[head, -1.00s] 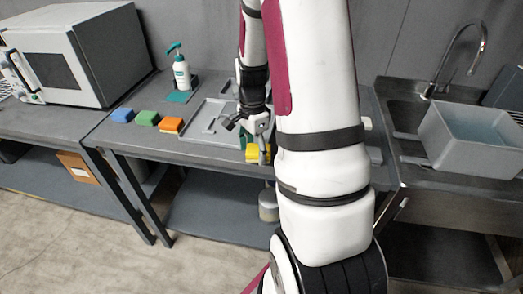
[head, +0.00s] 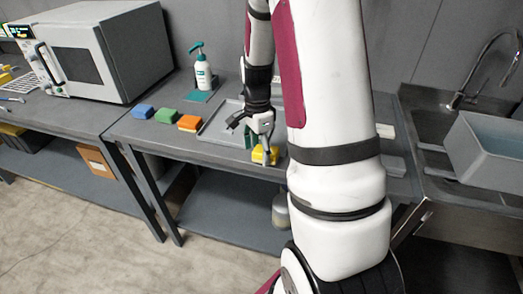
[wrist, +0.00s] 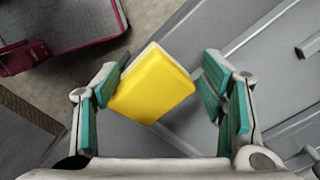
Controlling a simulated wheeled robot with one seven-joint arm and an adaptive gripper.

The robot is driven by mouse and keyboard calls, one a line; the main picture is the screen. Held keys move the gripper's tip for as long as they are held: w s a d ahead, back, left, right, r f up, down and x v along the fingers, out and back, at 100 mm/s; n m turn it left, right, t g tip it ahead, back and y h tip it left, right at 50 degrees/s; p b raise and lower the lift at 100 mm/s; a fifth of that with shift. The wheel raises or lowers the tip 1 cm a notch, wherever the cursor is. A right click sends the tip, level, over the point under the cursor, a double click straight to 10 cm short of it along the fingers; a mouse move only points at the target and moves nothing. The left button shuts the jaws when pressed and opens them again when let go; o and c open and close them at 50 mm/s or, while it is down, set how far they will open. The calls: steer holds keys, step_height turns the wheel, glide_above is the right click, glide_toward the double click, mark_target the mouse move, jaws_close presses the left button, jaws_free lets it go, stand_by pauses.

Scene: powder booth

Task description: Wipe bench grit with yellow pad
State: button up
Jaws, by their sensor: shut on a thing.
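The yellow pad (head: 266,156) is at the front edge of the grey bench (head: 190,146), right of the orange pad. My gripper (head: 262,143) is over it, pointing down. In the wrist view the yellow pad (wrist: 155,86) sits tilted between the green-padded fingers of my gripper (wrist: 164,88). The left finger meets it; a gap shows toward the right finger, but the jaws are shut on the pad. I cannot tell whether the pad touches the bench. No grit can be made out.
A blue pad (head: 143,111), a green pad (head: 166,115) and an orange pad (head: 188,122) lie left of a grey tray (head: 214,124). A microwave (head: 100,55) is at left, a sink with a grey tub (head: 487,150) at right. My arm hides the bench's right part.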

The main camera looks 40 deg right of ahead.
steer(key=shift+w+d+r+t, duration=0.35)
steer(key=shift+w+d, duration=0.25)
steer(key=shift+w, duration=0.15)
steer(key=shift+s+d+r+p, duration=0.1)
steer(key=shift+s+d+p, duration=0.4)
steer(key=shift+s+d, duration=0.7)
steer(key=shift+s+d+r+p, duration=0.1)
steer(key=shift+s+d+p, duration=0.5)
steer(key=shift+s, duration=1.15)
steer(key=shift+s+d+p, duration=0.45)
steer(key=shift+s+d, duration=0.5)
steer(key=shift+s, duration=0.55)
steer(key=shift+c, duration=0.5)
steer(key=shift+s+d, duration=0.25)
steer(key=shift+s, duration=0.2)
steer(key=shift+c, duration=0.3)
steer(key=shift+f, duration=0.1)
steer(key=shift+a, duration=0.15)
steer(key=shift+c, duration=0.2)
steer(key=shift+a+r+p, duration=0.1)
steer(key=shift+r+p, duration=0.8)
steer(key=shift+r, duration=0.4)
steer(key=shift+r+p, duration=0.85)
steer(key=shift+r, duration=0.85)
